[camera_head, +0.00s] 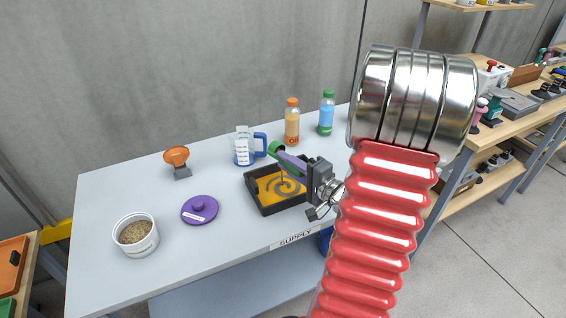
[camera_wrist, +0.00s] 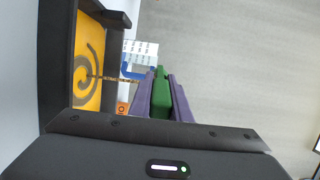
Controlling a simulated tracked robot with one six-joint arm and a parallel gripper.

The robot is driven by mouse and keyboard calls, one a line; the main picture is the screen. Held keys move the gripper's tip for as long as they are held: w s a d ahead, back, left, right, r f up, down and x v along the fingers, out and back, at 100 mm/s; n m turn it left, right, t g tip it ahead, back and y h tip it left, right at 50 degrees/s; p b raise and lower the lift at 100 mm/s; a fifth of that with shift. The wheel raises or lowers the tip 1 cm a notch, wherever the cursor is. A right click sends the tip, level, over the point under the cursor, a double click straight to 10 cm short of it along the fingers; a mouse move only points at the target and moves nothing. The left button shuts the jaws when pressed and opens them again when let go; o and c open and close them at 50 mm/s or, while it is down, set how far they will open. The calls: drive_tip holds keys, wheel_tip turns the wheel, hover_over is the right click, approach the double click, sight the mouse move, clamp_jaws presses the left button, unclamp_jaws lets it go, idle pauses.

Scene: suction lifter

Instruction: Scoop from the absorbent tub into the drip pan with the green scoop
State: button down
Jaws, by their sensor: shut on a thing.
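My gripper (camera_head: 291,160) is shut on the green scoop (camera_head: 275,149) and holds it above the drip pan (camera_head: 263,209). In the wrist view the green handle (camera_wrist: 160,95) sits between my two purple fingers. The scoop's bowl is mostly hidden. The drip pan is black and holds an orange liquid with a dark swirl; it also shows in the wrist view (camera_wrist: 60,60). A thin, speckled brown streak (camera_wrist: 115,79) runs between the pan and the scoop's end, like falling grains. The white absorbent tub (camera_head: 137,246), open and filled with brown granules, stands at the table's left.
A purple lid (camera_head: 200,209) lies between tub and pan. An orange scoop (camera_head: 176,156) stands on a grey holder behind it. The table's front left is clear.

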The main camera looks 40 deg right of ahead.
drive_tip(key=shift+s+f+t, duration=0.1)
drive_tip(key=shift+f+t, duration=0.2)
drive_tip(key=shift+t, duration=0.65)
drive_tip(key=shift+s+f+t, duration=0.1)
drive_tip(key=shift+f+t, duration=0.15)
drive_tip(key=shift+t, duration=0.65)
drive_tip(key=shift+f+t, duration=0.3)
drive_tip(key=shift+t, duration=0.65)
drive_tip(key=shift+s, duration=0.15)
